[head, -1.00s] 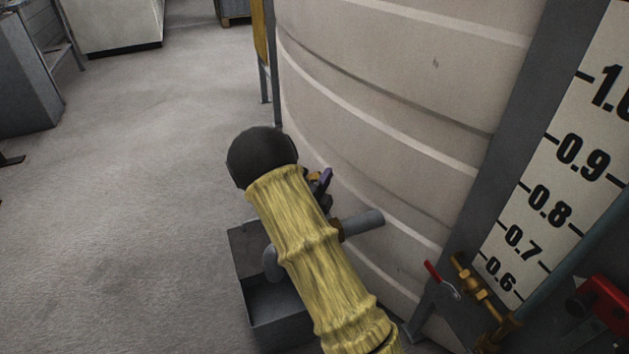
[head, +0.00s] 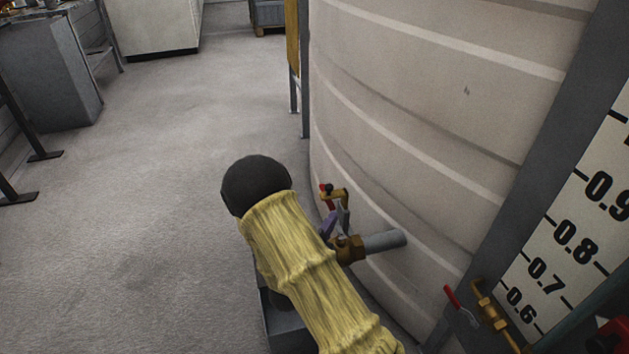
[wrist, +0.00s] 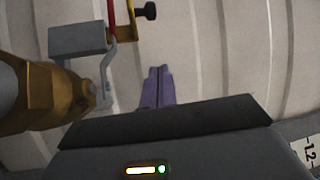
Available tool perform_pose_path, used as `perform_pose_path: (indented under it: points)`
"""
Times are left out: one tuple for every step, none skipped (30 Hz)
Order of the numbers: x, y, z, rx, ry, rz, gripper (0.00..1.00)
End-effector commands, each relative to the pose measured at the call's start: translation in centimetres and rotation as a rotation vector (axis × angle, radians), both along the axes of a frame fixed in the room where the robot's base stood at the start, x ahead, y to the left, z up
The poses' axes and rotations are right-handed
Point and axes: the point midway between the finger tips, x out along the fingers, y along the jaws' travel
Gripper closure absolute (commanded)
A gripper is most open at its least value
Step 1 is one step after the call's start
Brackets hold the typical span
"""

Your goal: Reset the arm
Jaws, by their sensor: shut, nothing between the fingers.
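My arm, in a yellow sleeve, crosses the lower middle of the head view. My gripper (wrist: 157,86) shows in the wrist view as two purple fingers held together, with nothing between them. It also shows in the head view (head: 328,224), partly hidden behind the arm, close to a brass valve (head: 349,248) on the tank's outlet pipe. In the wrist view the brass fitting (wrist: 42,95) is at the left, apart from the fingers.
A big pale ribbed tank (head: 420,130) fills the right. A level scale (head: 572,245) and a red-handled brass valve (head: 489,306) stand in front of it. A grey box (head: 285,325) sits low beneath the arm. Floor (head: 150,220) at left is clear.

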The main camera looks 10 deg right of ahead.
Motion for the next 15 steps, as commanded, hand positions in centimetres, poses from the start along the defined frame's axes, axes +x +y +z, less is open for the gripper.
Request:
perform_pose_path:
  points:
    - [0.0,0.0,0.0,0.0,0.0,0.001,1.0]
    - [0.0,0.0,0.0,0.0,0.0,0.001,1.0]
    - [0.0,0.0,0.0,0.001,0.003,0.001,1.0]
    - [0.1,0.0,0.1,0.004,0.009,0.002,1.0]
    - [0.2,-0.1,0.1,0.008,0.019,0.003,1.0]
    - [0.4,-0.2,0.1,0.016,0.038,0.005,1.0]
    - [0.5,-0.2,0.2,0.023,0.058,0.006,1.0]
    - [0.7,-0.4,0.2,0.032,0.082,0.01,1.0]
    - [1.0,-0.5,0.2,0.045,0.124,0.016,1.0]
    - [1.2,-0.6,0.3,0.055,0.162,0.025,1.0]
    - [1.5,-0.7,0.3,0.065,0.203,0.036,1.0]
    - [1.8,-0.7,0.3,0.078,0.263,0.054,1.0]
    - [2.0,-0.7,0.3,0.084,0.31,0.072,1.0]
    - [2.1,-0.6,0.3,0.09,0.359,0.093,1.0]
    - [2.3,-0.5,0.4,0.096,0.424,0.122,1.0]
